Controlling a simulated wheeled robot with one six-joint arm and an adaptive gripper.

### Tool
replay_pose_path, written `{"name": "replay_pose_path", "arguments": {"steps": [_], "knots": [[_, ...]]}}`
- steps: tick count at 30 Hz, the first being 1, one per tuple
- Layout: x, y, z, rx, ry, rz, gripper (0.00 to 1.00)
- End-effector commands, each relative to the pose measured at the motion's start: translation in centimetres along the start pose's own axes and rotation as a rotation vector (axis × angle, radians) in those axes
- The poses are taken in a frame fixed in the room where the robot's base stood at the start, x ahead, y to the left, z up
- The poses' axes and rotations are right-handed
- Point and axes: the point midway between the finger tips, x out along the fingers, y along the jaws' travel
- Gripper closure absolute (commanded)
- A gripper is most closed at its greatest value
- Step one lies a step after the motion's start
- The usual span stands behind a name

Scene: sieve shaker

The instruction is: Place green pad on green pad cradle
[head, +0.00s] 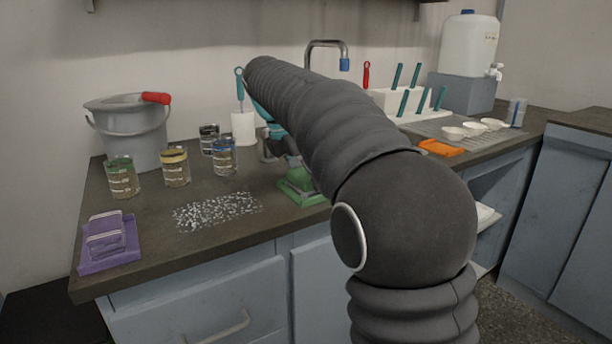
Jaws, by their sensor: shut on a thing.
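The green pad cradle (304,200) sits on the dark counter near its front edge, right of the speckled patch. The green pad (297,182) appears directly above the cradle, at its raised part. I cannot tell whether the pad rests in it or is held just above. My gripper (284,161) is over the cradle, shut on the pad, and partly hidden behind my dark arm. The arm also covers the right side of the cradle area.
A purple cradle with a pad (108,255) stands at the counter's left front. Several jars, including a green-lidded one (122,178), stand near a grey bucket (130,135). White grains (217,211) lie left of the cradle. An orange item (440,148) lies right.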

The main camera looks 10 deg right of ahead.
Motion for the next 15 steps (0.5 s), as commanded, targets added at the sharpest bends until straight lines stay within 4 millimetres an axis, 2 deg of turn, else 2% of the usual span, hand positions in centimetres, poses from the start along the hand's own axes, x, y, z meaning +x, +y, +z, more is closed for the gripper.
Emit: {"name": "replay_pose_path", "arguments": {"steps": [3,4,6,15], "knots": [[0.22,-0.02,-0.09,0.000,0.000,-0.001,0.56],[0.21,-0.01,-0.08,0.000,0.000,-0.001,0.13],[0.19,-0.01,-0.08,0.000,0.000,0.000,0.00],[0.17,0.00,-0.07,0.000,0.000,0.000,0.00]]}}
